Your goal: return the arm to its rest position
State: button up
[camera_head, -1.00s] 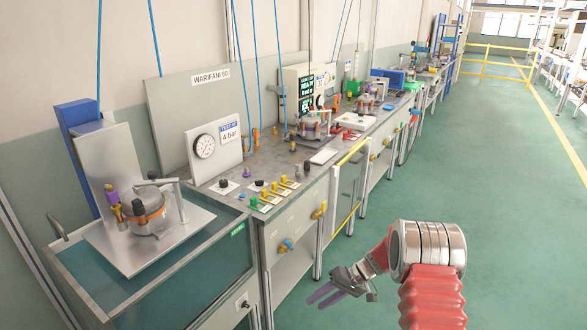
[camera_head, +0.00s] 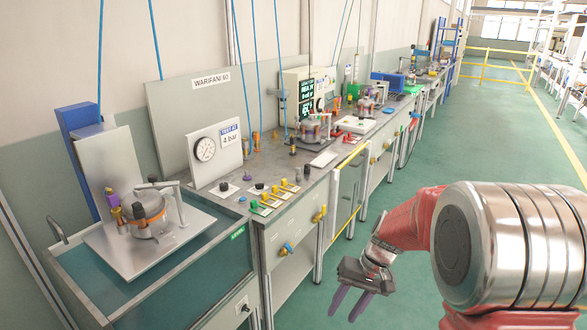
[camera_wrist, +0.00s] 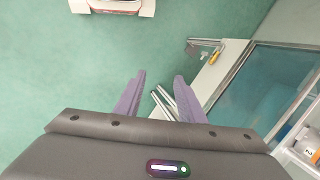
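My gripper (camera_head: 350,303) hangs over the green floor at the lower right of the head view, to the right of the workbench and clear of it. Its two purple fingers stand apart with nothing between them. In the wrist view my gripper (camera_wrist: 158,85) also shows its fingers spread, with floor and some bench framework seen between and beyond them. My red and silver arm fills the lower right of the head view and hides the floor behind it.
A workbench (camera_head: 285,223) with a pressure gauge (camera_head: 205,148) runs along the wall. A compressor (camera_head: 147,213) sits on a metal plate in the tank (camera_head: 85,268) at left. The floor (camera_head: 500,130) ahead is open.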

jog(key=s+d+r+t+h, duration=0.1)
jog(key=s+r+t+h, duration=0.1)
jog(key=s+r, duration=0.7)
jog(key=s+d+r+n+t+h, duration=0.1)
jog(key=s+r+t, duration=0.3)
jog(key=s+r, duration=0.6)
jog(key=shift+s+d+h, duration=0.35)
jog(key=shift+s+h, duration=0.15)
jog(key=shift+s, duration=0.15)
dwell(1.2)
